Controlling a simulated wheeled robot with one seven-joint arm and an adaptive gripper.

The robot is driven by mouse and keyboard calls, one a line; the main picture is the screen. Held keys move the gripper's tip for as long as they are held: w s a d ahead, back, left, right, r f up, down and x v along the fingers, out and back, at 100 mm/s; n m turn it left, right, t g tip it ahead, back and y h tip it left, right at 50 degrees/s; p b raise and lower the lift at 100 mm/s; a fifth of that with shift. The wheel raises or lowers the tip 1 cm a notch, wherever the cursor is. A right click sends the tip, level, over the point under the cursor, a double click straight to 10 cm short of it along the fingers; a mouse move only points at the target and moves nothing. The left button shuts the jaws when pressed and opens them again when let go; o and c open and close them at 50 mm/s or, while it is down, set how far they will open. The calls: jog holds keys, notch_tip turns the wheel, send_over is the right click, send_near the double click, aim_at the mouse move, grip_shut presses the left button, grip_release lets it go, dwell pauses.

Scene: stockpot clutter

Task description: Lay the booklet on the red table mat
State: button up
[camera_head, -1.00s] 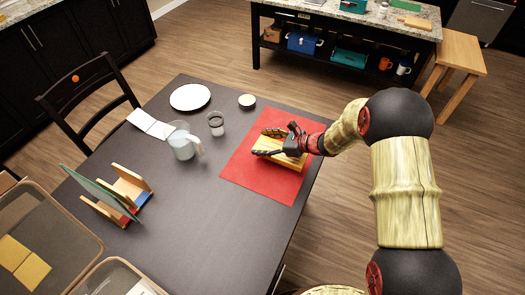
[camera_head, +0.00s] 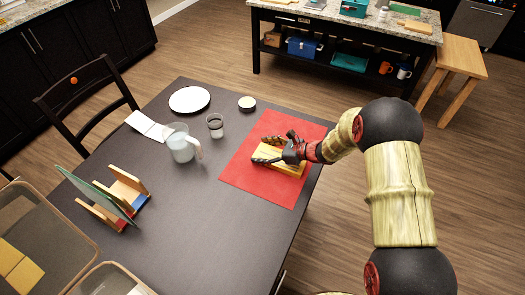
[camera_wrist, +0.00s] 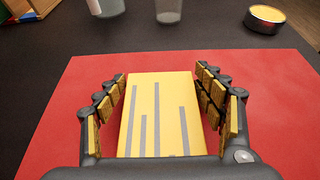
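The booklet (camera_wrist: 155,115) is yellow with grey stripes on its cover. It appears to lie flat on the red table mat (camera_wrist: 55,125), though a small gap under it would be hard to see. In the head view, the booklet (camera_head: 289,168) is partly covered by my gripper (camera_head: 268,150), over the middle of the red mat (camera_head: 255,187). In the wrist view, my gripper's fingers (camera_wrist: 160,85) stand on either side of the booklet. Narrow strips of red show between the fingers and its edges, so the gripper looks open around it.
A wooden rack (camera_head: 120,195) is farther left. The table's front middle (camera_head: 200,235) is clear.

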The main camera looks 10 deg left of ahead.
jog(key=shift+o, duration=1.3)
jog(key=shift+r, duration=0.1)
jog(key=shift+d+r, duration=0.1)
jog(key=shift+r, duration=0.05)
jog(key=p+v, duration=0.3)
jog(key=v, duration=0.8)
jog(key=shift+s+d+r+p, duration=0.2)
jog(key=shift+d+p, duration=0.1)
jog(key=shift+p, duration=0.05)
